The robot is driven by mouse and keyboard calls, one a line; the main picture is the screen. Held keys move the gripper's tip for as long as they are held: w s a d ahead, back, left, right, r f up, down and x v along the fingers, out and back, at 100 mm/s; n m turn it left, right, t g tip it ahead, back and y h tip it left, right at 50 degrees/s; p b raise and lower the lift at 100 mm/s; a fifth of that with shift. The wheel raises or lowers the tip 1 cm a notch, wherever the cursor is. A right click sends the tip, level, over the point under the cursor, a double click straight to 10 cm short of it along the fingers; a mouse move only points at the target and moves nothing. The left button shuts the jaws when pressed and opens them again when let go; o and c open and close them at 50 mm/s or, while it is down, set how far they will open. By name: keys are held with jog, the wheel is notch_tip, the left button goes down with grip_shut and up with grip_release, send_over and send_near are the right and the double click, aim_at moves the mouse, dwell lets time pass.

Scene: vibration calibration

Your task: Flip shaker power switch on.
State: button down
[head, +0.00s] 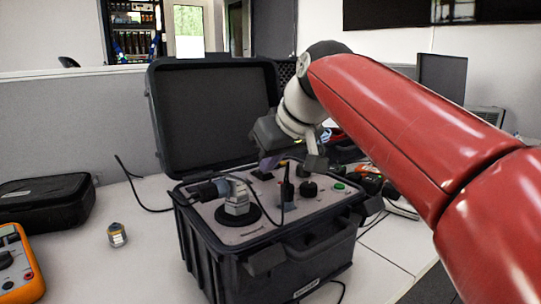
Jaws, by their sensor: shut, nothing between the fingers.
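The shaker (313,207) is a black rugged case with its lid (215,113) standing open and a light grey control panel on top. The panel bears a round black mount (239,214) with a metal hex-shaped piece on it, a black knob (309,189) and a green button (340,186). I cannot make out which part is the power switch; it may be hidden or too small. My gripper (290,163) is shut and empty, over the back part of the panel, near the knob. Whether it touches the panel is unclear.
A small metal cylinder (117,235) stands on the white table left of the case. An orange multimeter (18,262) and a black pouch (45,201) lie further left. Tools and cables (372,183) crowd the right side. A grey partition stands behind.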

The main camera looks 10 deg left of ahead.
aim_at(273, 182)
jog(key=f+b, duration=0.1)
jog(key=b, duration=0.2)
jog(key=shift+s+d+f+t+y, duration=0.1)
jog(key=shift+d+f+t+y, duration=0.1)
jog(key=shift+f+t+y, duration=0.15)
jog(key=shift+a+r+p, duration=0.1)
jog(key=shift+r+p, duration=1.25)
jog(key=shift+r, duration=0.25)
jog(key=r+p, duration=0.4)
jog(key=shift+s+d, duration=0.15)
jog(key=shift+d, duration=0.05)
jog(key=s+d+f+v, duration=0.1)
jog(key=v, duration=0.8)
jog(key=shift+d, duration=0.15)
